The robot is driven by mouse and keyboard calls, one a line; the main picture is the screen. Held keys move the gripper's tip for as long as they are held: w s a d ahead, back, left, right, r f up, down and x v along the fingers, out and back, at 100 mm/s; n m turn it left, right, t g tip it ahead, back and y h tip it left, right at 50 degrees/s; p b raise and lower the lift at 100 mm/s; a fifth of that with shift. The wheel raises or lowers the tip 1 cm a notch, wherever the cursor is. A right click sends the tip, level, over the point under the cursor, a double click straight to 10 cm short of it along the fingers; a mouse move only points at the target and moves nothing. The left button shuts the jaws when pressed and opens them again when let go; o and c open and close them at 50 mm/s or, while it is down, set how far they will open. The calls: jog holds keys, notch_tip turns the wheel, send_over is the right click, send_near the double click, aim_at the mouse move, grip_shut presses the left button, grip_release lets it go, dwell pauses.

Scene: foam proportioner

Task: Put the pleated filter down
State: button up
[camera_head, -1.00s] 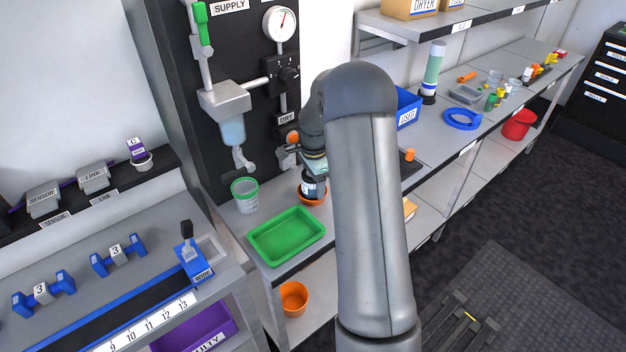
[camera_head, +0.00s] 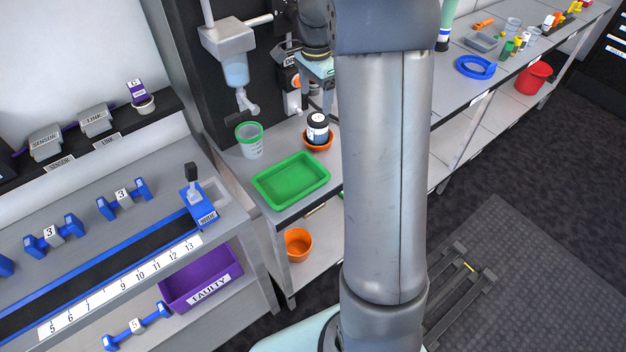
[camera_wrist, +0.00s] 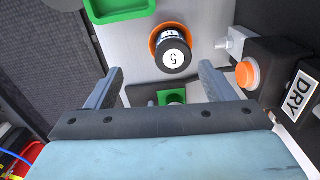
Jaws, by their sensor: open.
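A dark cylinder with a white band (camera_head: 317,130), which I take to be the pleated filter, stands in an orange dish (camera_head: 319,147) on the bench. My gripper (camera_head: 312,104) is above the dish, partly hidden by my arm. In the wrist view my gripper (camera_wrist: 160,84) has its fingers wide apart with no object held. The cylinder is apart from both fingers.
A green tray (camera_head: 291,181) lies in front of the dish, and a clear green-rimmed cup (camera_head: 250,140) stands to its left. The black panel with an orange button (camera_wrist: 247,73) and DRY label is close by.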

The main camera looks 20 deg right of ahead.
jog(key=s+a+r+n, duration=0.3)
jog(key=s+a+n, duration=0.7)
jog(key=s, duration=0.5)
jog(key=s+a+f+n, duration=0.2)
jog(key=s+n, duration=0.1)
jog(key=s, duration=0.4)
jog(key=s+a+f+n, duration=0.2)
jog(key=s+n, duration=0.1)
jog(key=s, duration=0.4)
jog(key=shift+s+a+f+t, duration=0.2)
jog(key=shift+a+f+t, duration=0.1)
jog(key=shift+a, duration=0.1)
